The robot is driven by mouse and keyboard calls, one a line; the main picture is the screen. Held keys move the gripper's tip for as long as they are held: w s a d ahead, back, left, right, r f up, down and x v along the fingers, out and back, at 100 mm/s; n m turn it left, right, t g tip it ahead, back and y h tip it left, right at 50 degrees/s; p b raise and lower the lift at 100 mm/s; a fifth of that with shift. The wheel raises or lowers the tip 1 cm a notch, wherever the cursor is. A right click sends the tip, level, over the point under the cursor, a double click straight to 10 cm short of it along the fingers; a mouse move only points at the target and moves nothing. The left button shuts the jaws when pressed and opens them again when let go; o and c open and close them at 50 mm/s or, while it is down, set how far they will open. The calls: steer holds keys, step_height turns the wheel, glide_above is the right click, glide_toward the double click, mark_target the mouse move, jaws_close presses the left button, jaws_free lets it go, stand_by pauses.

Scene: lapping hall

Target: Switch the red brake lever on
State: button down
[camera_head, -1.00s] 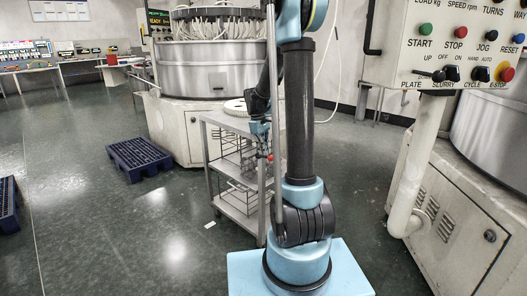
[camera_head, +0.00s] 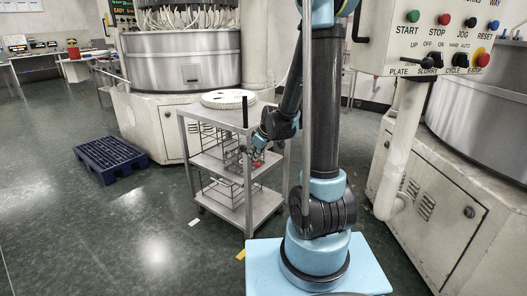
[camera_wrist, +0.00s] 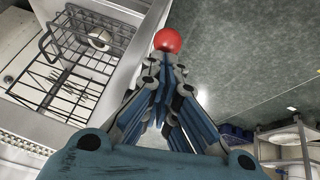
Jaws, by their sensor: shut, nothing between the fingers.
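The red ball knob of the brake lever (camera_wrist: 168,40) shows in the wrist view just beyond my fingertips. My gripper (camera_wrist: 160,62) is shut and empty, its tips right below the ball in that picture; I cannot tell whether they touch it. The lever's shaft is hidden behind the fingers. In the head view, a small red spot (camera_head: 257,163) shows at the right side of the grey trolley (camera_head: 225,215), with my gripper (camera_head: 258,152) close above it. The lever's position cannot be made out.
The trolley carries wire baskets (camera_wrist: 85,55) and a pale round plate (camera_head: 228,98) on top. A big machine (camera_head: 180,65) stands behind it. A control panel (camera_head: 440,45) is on the right. A blue pallet (camera_head: 110,160) lies at left; the floor between is clear.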

steer(key=shift+f, duration=0.65)
steer(key=shift+w+a+f, duration=0.1)
steer(key=shift+f, duration=0.85)
steer(key=shift+r, duration=0.1)
steer(key=shift+s+r, duration=0.2)
steer(key=shift+r, duration=0.75)
steer(key=shift+s+a+r, duration=0.1)
steer(key=shift+s+r, duration=0.05)
steer(key=shift+r, duration=0.7)
steer(key=s+d+r, duration=0.5)
steer(key=r, duration=0.1)
steer(key=shift+s+r, duration=0.2)
steer(key=shift+s, duration=0.15)
